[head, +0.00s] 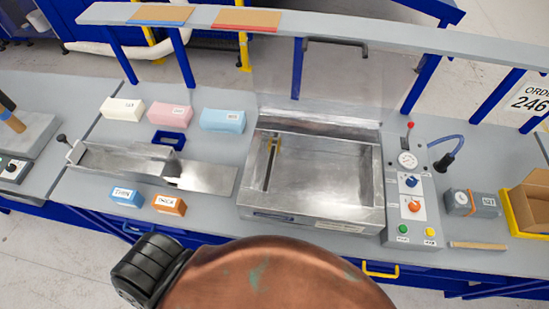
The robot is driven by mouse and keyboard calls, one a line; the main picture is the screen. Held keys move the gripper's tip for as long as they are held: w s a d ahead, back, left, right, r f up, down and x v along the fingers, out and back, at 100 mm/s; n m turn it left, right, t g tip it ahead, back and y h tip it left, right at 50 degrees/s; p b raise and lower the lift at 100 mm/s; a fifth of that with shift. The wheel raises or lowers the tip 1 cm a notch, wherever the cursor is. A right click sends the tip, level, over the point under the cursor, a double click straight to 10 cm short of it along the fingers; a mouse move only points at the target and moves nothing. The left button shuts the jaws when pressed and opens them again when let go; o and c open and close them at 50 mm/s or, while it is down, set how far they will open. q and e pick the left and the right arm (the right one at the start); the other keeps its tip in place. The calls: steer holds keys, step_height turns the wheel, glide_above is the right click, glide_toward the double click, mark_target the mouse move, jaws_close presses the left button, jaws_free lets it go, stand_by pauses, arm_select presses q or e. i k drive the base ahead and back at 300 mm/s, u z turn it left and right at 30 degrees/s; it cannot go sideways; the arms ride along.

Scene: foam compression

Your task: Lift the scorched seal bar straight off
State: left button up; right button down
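A vacuum chamber machine (311,218) stands on the workbench with its clear lid raised behind it. Inside the chamber, a narrow dark bar (267,172) lies along the left side and has a yellowish-brown patch near its far end. It looks like the seal bar, seated in the chamber. Scorching is too small to make out clearly. Neither of my grippers is in view, and nothing touches the bar.
A control panel (410,195) with a gauge and coloured buttons adjoins the machine's right side. White, pink and light blue (222,120) blocks stand left of it. A metal trough (150,168) and blue and orange (169,205) blocks lie nearer. A shelf (330,28) spans the back.

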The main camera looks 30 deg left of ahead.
mark_target(270, 162)
steer(key=z, duration=0.75)
steer(key=k, duration=0.95)
steer(key=u, duration=0.35)
